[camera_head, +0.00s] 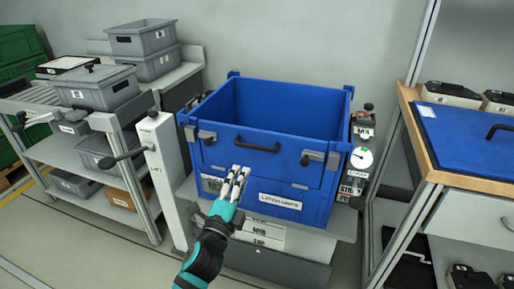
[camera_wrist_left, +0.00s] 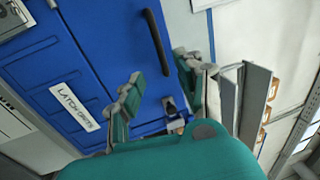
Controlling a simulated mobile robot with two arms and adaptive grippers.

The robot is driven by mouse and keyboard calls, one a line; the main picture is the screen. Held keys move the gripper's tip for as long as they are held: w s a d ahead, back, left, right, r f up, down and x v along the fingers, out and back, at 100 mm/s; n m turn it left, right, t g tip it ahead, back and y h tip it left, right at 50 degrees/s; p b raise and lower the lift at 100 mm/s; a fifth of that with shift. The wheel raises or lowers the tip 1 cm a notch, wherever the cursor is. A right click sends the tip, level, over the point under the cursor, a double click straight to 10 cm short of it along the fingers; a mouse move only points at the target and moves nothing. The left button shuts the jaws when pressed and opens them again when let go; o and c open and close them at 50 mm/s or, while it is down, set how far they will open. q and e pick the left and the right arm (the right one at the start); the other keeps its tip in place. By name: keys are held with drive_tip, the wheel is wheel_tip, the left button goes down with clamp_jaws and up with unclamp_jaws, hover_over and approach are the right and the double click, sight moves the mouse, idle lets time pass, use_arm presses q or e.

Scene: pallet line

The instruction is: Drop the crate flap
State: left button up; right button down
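The blue crate (camera_head: 222,100) stands on a stand in the middle of the head view, open at the top. Its front flap (camera_head: 228,153) is upright, with a black handle (camera_head: 255,146) across it. A grey latch sits at the left (camera_head: 207,135) and another at the right (camera_head: 313,156); their exact state is unclear. My left gripper (camera_head: 239,175) is in front of the flap, below the handle. In the left wrist view its fingers (camera_wrist_left: 155,85) are apart, with nothing between them. A small latch (camera_wrist_left: 170,105) shows beyond the fingers. My right gripper is not in view.
A grey shelf rack with bins (camera_head: 104,90) stands at the left beside a pale post (camera_head: 165,165). A post with a round gauge (camera_head: 361,158) is close to the crate's right. A wooden-edged bench with a blue lid (camera_head: 470,135) stands further right.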

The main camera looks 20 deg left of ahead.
sight(256, 148)
use_arm(q)
drive_tip(key=w, duration=0.4)
drive_tip(key=w+r, duration=0.1)
drive_tip(key=w, duration=0.3)
drive_tip(key=w+r, duration=0.1)
drive_tip(key=w, duration=0.3)
drive_tip(key=shift+w+d+r, duration=0.1)
drive_tip(key=shift+d, duration=0.2)
clamp_jaws()
